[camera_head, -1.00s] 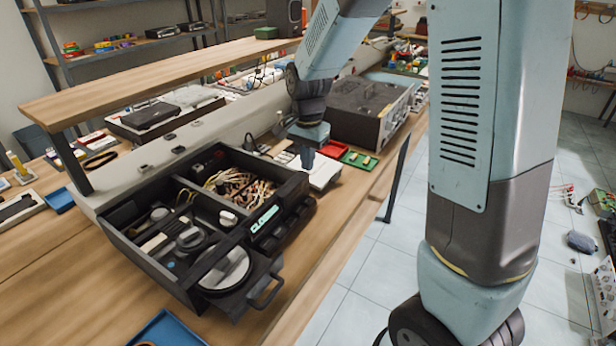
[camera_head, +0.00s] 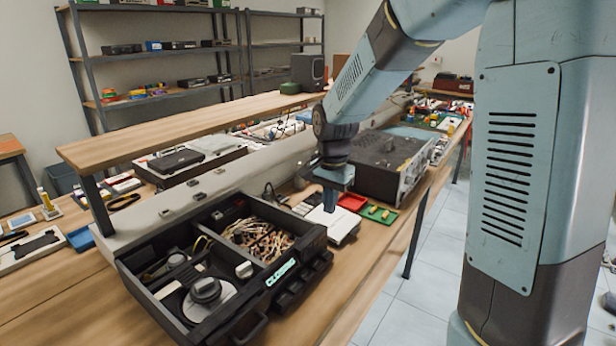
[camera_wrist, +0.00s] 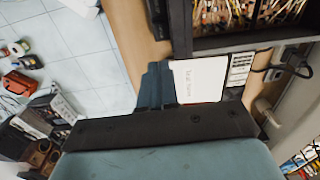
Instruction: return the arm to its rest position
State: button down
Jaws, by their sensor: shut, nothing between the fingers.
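My gripper (camera_head: 329,200) points down over the workbench in the head view, just above or in front of a white flat device (camera_head: 334,226). It is shut and I see nothing held in it. My light blue arm reaches in from the right side of the head view. In the wrist view my gripper (camera_wrist: 152,85) shows as a dark block beside the white device (camera_wrist: 198,80). I cannot tell whether the fingertips touch the device.
A black divided case (camera_head: 165,305) with wires and round parts stands on the bench (camera_head: 365,262) in front. A dark equipment box (camera_head: 385,165), a red tray (camera_head: 352,202) and a green tray (camera_head: 378,215) lie close to my gripper. A raised wooden shelf (camera_head: 190,130) runs behind. Tiled floor lies right.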

jog(key=s+d+r+n+t, duration=0.2)
jog(key=s+d+r+n, duration=0.2)
jog(key=s, duration=0.7)
jog(key=s+d+r+n+t, duration=0.3)
jog(key=s+d+r+n, duration=0.1)
jog(key=s+d+r, duration=0.4)
jog(key=s+r, duration=0.2)
jog(key=s, duration=0.1)
jog(key=shift+d+r, duration=0.2)
jog(key=shift+r, duration=0.15)
